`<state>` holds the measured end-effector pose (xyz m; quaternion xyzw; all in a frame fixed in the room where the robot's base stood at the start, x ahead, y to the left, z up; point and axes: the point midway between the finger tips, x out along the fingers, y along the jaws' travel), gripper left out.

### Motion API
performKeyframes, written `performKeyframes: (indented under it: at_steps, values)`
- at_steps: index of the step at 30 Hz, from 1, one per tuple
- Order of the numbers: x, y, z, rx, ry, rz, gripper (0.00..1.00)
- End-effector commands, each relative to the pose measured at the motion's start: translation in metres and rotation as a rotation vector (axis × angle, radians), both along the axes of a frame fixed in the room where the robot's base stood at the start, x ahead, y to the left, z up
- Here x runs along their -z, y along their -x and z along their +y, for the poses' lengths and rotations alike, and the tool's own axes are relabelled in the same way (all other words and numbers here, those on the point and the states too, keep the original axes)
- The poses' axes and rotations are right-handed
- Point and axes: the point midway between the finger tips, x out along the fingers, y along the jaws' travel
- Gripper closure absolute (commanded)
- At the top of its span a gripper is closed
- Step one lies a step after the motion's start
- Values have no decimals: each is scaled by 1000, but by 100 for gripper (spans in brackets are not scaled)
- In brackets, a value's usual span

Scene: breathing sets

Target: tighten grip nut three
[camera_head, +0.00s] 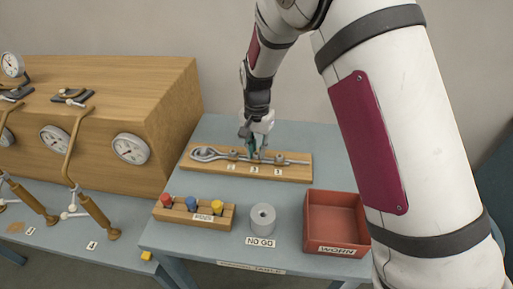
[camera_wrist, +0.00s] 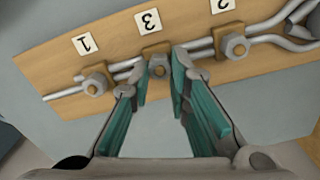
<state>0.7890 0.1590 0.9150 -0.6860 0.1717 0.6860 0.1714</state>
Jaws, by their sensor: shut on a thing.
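Grip nut three (camera_wrist: 158,70) is a grey hex nut on a clamp block beside the label "3" (camera_wrist: 149,21). My gripper (camera_wrist: 156,76) has its green-padded fingers on either side of this nut, shut on it at the tips. In the head view my gripper (camera_head: 254,152) reaches down to the middle of the wooden board (camera_head: 300,176). The nut itself is hidden there. The nut by label "1" (camera_wrist: 95,86) and the nut by label "2" (camera_wrist: 237,46) stand on either side, clear of the fingers. A metal rod (camera_wrist: 63,93) runs through the clamps.
In front of the board are a rack (camera_head: 178,214) with coloured-topped pieces, a grey ring (camera_head: 263,218) by a "NO GO" label and a red tray (camera_head: 337,238) marked "WORN". A wooden gauge cabinet (camera_head: 165,95) stands left. Blue table top is bare right of the board.

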Motion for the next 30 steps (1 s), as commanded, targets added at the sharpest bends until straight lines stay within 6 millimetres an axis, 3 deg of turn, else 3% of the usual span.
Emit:
performKeyframes:
  at_steps: [15,30]
  values:
    - [-1,2,-1,429,1,-1,100]
    - [-1,1,-2,588,-2,-1,100]
